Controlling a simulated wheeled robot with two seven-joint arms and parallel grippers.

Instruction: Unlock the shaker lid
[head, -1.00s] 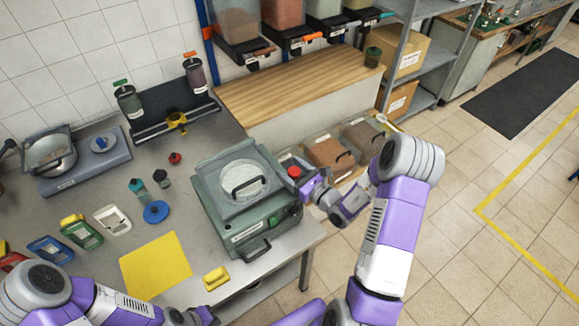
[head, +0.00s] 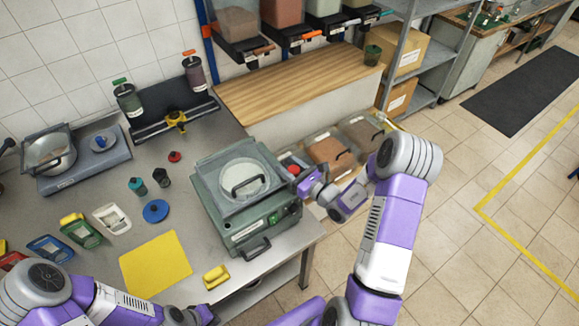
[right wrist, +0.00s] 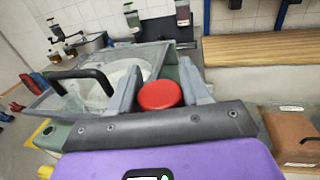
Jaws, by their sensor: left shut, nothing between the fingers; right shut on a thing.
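The green shaker (head: 228,215) stands at the right end of the grey table. Its clear lid (head: 248,203), with a black handle, lies over the top and seems closed. A red knob (head: 292,169) sits at the lid's right side; it also shows in the right wrist view (right wrist: 160,96). My right gripper (head: 300,176) reaches in from the right and is shut on this knob, one finger on each side of it in the wrist view. My left gripper (head: 198,316) is shut and empty at the bottom edge, partly cut off, apart from the shaker.
A yellow mat (head: 156,265) and a yellow block (head: 215,277) lie left of the shaker. A blue disc (head: 155,211) and small bottles stand behind them. Bins (head: 328,153) of granules are behind my right gripper.

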